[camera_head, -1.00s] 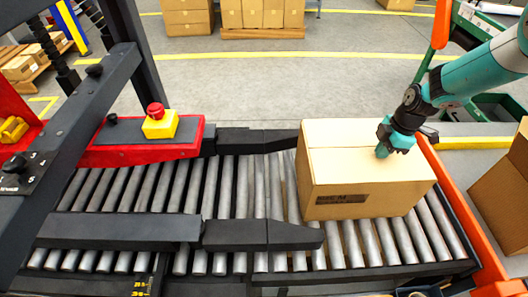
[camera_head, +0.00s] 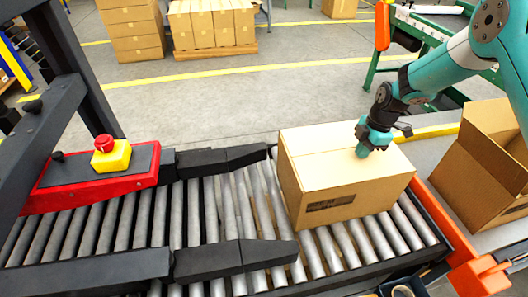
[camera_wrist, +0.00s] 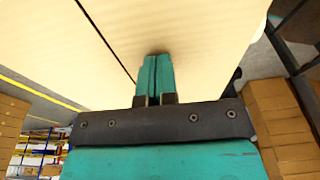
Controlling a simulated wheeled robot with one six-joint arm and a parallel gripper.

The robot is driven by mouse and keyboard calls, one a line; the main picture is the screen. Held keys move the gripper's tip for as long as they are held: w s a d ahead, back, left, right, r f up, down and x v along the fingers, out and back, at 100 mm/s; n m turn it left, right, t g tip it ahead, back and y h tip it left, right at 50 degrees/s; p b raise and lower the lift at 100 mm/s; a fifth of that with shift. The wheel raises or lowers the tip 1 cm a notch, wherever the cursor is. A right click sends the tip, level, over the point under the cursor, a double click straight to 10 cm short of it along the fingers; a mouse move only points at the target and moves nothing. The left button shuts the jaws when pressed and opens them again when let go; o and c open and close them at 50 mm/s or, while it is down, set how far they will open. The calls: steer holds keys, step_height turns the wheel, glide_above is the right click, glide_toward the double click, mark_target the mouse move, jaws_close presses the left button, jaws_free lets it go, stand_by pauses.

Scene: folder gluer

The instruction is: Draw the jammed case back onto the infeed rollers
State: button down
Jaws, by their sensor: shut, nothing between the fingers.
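The case (camera_head: 345,181), a closed tan carton with a dark label on its near side, sits on the infeed rollers (camera_head: 349,243) at the right end of the conveyor.
A red housing (camera_head: 75,185) with a red stop button (camera_head: 104,144) stands left. Black guide bars (camera_head: 235,257) reach over the rollers. An orange end rail (camera_head: 445,225) bounds the right, with an open carton (camera_head: 478,170) beyond.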

steer(key=shift+r, duration=0.5)
step_height(320, 180, up, 16)
steer(key=d+b, duration=0.2)
steer(key=shift+w+d, duration=0.4)
steer(key=shift+w, duration=0.05)
steer(key=shift+r, duration=0.15)
steer(key=s+a+r+m+y, duration=0.1)
steer(key=s+a+r+m, duration=0.35)
steer(key=s, duration=0.45)
steer(key=s+a+r+m, duration=0.3)
steer(key=s+a+r, duration=0.15)
steer(key=s, duration=0.35)
steer(key=s+a+m, duration=0.1)
steer(key=s+m, duration=0.2)
steer(key=s, duration=0.5)
steer(key=s+a+m+y, duration=0.1)
steer(key=s+a+m, duration=0.1)
steer(key=s, duration=0.7)
steer(key=shift+s+f+m+t, duration=0.25)
steer(key=shift+f+m, duration=0.2)
steer(key=shift+m, duration=0.3)
